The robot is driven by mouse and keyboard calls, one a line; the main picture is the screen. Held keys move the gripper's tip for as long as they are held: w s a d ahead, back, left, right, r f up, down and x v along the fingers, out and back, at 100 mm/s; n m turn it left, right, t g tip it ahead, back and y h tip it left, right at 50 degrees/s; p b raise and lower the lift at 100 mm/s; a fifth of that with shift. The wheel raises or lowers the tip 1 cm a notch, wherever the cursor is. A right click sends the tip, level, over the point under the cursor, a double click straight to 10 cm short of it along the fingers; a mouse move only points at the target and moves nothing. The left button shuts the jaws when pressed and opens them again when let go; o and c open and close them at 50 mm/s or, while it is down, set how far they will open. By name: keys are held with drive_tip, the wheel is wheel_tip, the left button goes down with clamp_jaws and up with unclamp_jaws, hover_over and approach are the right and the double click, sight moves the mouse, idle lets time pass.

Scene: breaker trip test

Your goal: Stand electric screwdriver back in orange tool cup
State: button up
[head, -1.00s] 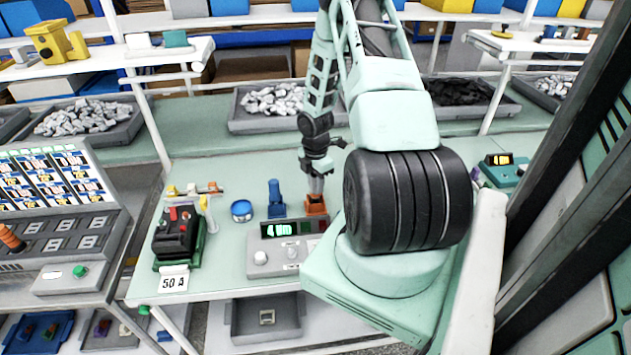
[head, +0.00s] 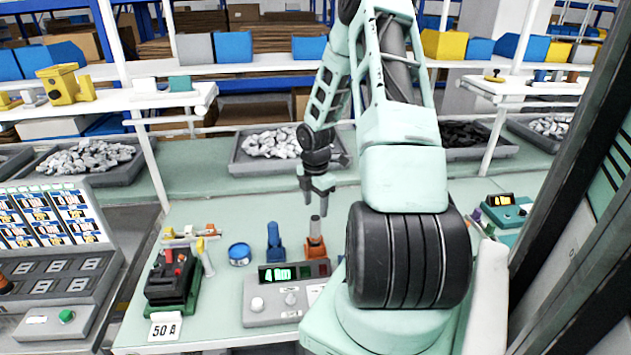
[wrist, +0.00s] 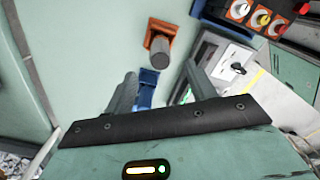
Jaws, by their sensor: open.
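The orange tool cup (head: 315,248) stands on the pale green bench, just behind the grey tester. The screwdriver (head: 315,226), a grey cylinder, stands upright in the cup, its lower end hidden inside. In the wrist view the cup (wrist: 161,27) and the screwdriver's round grey end (wrist: 160,52) lie beyond my fingertips. My gripper (head: 317,197) is open and empty, just above the screwdriver and apart from it. In the wrist view my two fingers (wrist: 160,86) are spread, with nothing held between them.
A blue holder (head: 274,243) stands left of the cup, and a round blue tin (head: 239,254) farther left. The grey tester (head: 290,297) is in front. A dark breaker unit on a green base (head: 172,280) stands at the left. Bench behind the cup is clear.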

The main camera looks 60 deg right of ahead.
wheel_tip(320, 180, up, 9)
drive_tip(key=shift+b, duration=0.45)
idle(0.4)
drive_tip(key=w+a+m+b, duration=0.1)
drive_tip(key=w+a, duration=0.2)
drive_tip(key=a, duration=0.4)
drive_tip(key=w+a+b, duration=0.1)
drive_tip(key=w+a, duration=0.2)
drive_tip(key=a, duration=0.4)
drive_tip(key=s+a+r+m+b, duration=0.1)
drive_tip(key=s+a+m+b, duration=0.15)
drive_tip(key=a, duration=1.85)
drive_tip(key=s+a+f+m+b, duration=0.1)
drive_tip(key=s+a+b, duration=0.3)
drive_tip(key=s+a, duration=1.1)
drive_tip(key=shift+s+f+m+y, duration=0.3)
drive_tip(key=shift+s+m, duration=0.45)
drive_tip(key=shift+s, duration=0.05)
drive_tip(key=shift+a, duration=0.1)
